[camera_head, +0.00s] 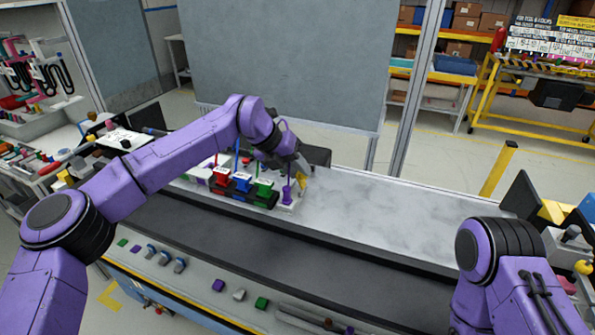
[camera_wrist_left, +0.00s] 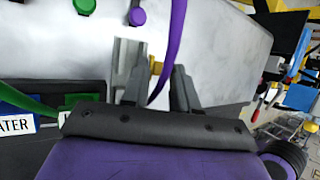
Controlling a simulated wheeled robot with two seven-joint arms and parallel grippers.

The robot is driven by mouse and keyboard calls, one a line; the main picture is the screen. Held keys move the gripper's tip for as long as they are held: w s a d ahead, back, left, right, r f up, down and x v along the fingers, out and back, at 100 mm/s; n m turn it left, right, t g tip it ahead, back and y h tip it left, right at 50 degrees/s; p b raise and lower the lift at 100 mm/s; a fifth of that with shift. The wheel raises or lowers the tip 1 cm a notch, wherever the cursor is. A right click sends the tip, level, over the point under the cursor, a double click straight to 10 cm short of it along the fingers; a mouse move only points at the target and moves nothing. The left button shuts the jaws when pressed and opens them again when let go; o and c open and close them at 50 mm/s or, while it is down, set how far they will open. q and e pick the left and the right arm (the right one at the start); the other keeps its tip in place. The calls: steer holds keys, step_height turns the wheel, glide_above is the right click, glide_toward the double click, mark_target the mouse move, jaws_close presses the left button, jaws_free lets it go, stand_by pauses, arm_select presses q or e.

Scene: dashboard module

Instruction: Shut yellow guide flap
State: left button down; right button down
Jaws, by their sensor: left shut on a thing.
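The yellow guide flap (camera_head: 302,182) shows as a small yellow piece at the right end of the module, beside the purple plug. My left gripper (camera_head: 303,167) reaches down onto it from above. In the left wrist view a bit of the yellow flap (camera_wrist_left: 157,67) shows between the two grey fingers (camera_wrist_left: 158,80), which are shut on it. A purple cable (camera_wrist_left: 170,45) passes in front of the fingers and hides part of the hold. The flap's hinge and exact angle cannot be made out. My right arm shows at the lower right, its gripper out of view.
Red (camera_head: 222,174), blue (camera_head: 242,182) and green (camera_head: 264,187) plugs stand in a black holder left of the purple plug (camera_head: 287,193). A dark conveyor strip (camera_head: 330,262) runs in front. The grey worktop (camera_head: 395,205) to the right is clear.

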arm_select(q)
steer(key=shift+a+f+h, duration=0.1)
steer(key=shift+f+h, duration=0.2)
steer(key=c, duration=1.2)
jaws_free()
steer(key=shift+o, duration=1.1)
steer(key=shift+w, duration=0.1)
steer(key=shift+w+d, duration=0.2)
steer(key=p+v, duration=0.3)
steer(key=v, duration=0.7)
steer(key=shift+r, duration=0.2)
steer(key=shift+w, duration=0.1)
steer(key=shift+c, duration=0.3)
